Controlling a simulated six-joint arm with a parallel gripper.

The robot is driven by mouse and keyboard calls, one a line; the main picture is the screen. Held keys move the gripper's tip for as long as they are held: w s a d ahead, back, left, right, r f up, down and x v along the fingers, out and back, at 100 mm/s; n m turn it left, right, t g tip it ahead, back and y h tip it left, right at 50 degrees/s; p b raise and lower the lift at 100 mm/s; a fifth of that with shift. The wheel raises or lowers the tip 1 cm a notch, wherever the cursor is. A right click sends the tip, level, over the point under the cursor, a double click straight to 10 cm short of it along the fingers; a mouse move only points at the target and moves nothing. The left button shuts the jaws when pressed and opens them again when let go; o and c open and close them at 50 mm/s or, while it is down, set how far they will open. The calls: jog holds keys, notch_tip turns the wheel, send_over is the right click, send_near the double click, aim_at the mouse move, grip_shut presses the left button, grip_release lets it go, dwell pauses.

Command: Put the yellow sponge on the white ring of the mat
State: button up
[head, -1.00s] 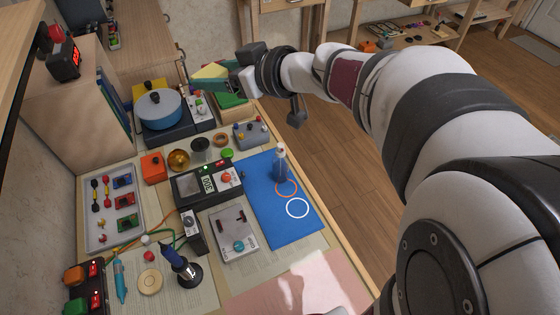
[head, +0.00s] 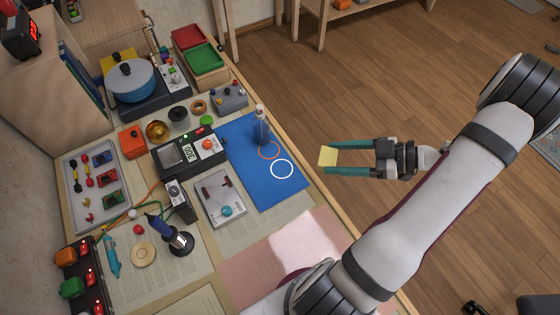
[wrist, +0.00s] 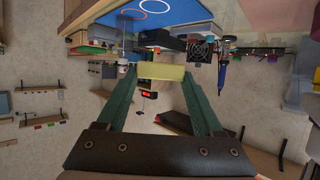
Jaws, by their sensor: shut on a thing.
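The yellow sponge (head: 327,156) is held between the tips of my gripper (head: 334,157), out past the table's right edge, above the floor. In the wrist view the sponge (wrist: 161,72) sits between the two green fingers of my gripper (wrist: 160,78). The blue mat (head: 262,188) lies on the table to the left of the gripper. Its white ring (head: 282,159) is empty and lies just below the orange ring (head: 268,141). The white ring also shows at the top of the wrist view (wrist: 155,5).
A bottle (head: 261,125) stands on the mat close to the orange ring. A grey plate with parts (head: 221,200) and a meter (head: 190,150) stand left of the mat. Red (head: 192,37) and green (head: 205,59) trays are at the back. A pink sheet (head: 290,245) lies in front.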

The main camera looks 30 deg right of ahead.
send_over(290, 171)
jog(key=f, duration=0.6)
jog(key=shift+s+d+f, duration=0.25)
jog(key=shift+s+f, duration=0.05)
jog(key=shift+s, duration=0.1)
jog(key=f, duration=0.2)
jog(key=w+f, duration=0.1)
jog(key=shift+a+f, duration=0.25)
jog(key=shift+f, duration=0.5)
jog(key=o, duration=1.3)
jog(key=shift+f, duration=0.15)
